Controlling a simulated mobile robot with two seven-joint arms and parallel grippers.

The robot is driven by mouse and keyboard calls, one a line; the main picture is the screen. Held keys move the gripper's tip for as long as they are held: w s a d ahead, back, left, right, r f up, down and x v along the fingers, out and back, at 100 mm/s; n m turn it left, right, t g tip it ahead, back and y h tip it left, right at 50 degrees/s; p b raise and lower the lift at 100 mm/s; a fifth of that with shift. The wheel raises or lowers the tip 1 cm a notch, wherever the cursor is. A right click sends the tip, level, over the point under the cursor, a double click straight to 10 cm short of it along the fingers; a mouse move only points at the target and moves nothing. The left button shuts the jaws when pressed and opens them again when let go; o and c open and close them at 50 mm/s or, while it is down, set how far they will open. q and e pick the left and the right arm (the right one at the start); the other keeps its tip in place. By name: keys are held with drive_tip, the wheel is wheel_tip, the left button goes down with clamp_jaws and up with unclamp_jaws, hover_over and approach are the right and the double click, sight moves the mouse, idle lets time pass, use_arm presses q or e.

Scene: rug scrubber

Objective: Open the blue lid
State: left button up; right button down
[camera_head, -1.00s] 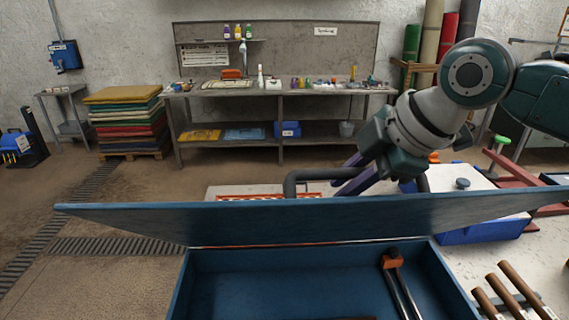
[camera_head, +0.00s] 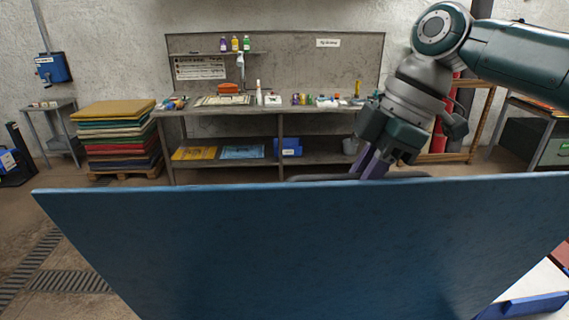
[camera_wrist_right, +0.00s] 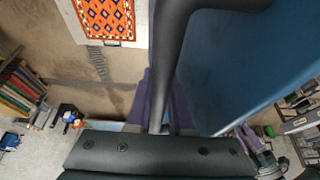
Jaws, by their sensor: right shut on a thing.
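The blue lid (camera_head: 300,245) stands raised and tilted in the head view, its broad flat face filling the lower part. A dark bar handle (camera_head: 318,178) shows just behind its top edge. My right gripper (camera_head: 372,163) is behind that edge, its purple fingers reaching down to the handle. In the right wrist view, my right gripper (camera_wrist_right: 160,105) is shut around the dark handle (camera_wrist_right: 170,60), with the blue lid (camera_wrist_right: 232,60) to the right. My left gripper is not in view.
A workbench (camera_head: 300,108) with bottles and small items stands at the back wall. A stack of folded rugs (camera_head: 115,140) is at left. A patterned orange rug (camera_wrist_right: 105,18) shows in the wrist view. A blue item (camera_head: 535,305) lies at lower right.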

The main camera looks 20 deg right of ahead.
drive_tip(key=shift+s+f, duration=0.1)
drive_tip(key=shift+f, duration=0.1)
drive_tip(key=c, duration=1.1)
unclamp_jaws()
drive_tip(key=shift+r, duration=0.15)
drive_tip(key=b+v, duration=0.4)
drive_tip(key=v, duration=0.5)
drive_tip(key=shift+d+b, duration=0.1)
drive_tip(key=shift+b, duration=0.3)
drive_tip(key=shift+r, duration=0.35)
drive_tip(key=shift+d+r, duration=0.1)
drive_tip(key=shift+r, duration=0.05)
